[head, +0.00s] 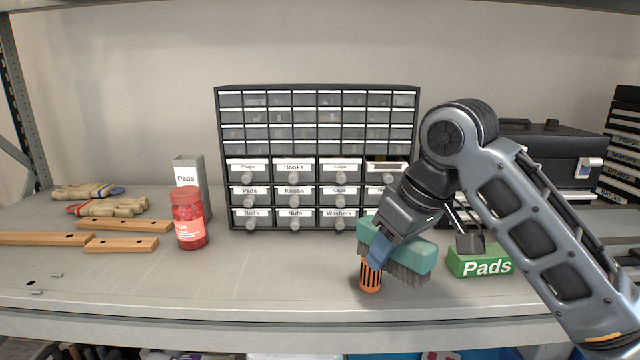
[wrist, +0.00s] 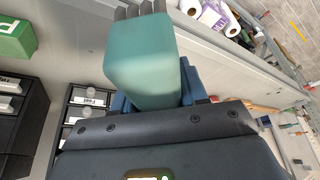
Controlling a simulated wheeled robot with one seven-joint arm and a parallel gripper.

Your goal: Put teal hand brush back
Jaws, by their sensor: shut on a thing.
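The teal hand brush (head: 409,252) has a teal block and grey bristles that point down. It is tilted a little, low over the right half of the shelf in the head view. My gripper (head: 380,250) is shut on the brush from above, with a blue finger across its left part. In the wrist view the brush's teal block (wrist: 142,65) stands out beyond my gripper (wrist: 155,100), with grey bristles at the top edge. I cannot tell whether the bristles touch the shelf.
An orange slotted cylinder (head: 371,276) stands just below the brush's left end. A green Pads box (head: 481,264) is to the right. Behind stands a labelled drawer cabinet (head: 317,145). A red jar (head: 188,220) and wooden bars (head: 122,244) are left. The middle front shelf (head: 275,280) is clear.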

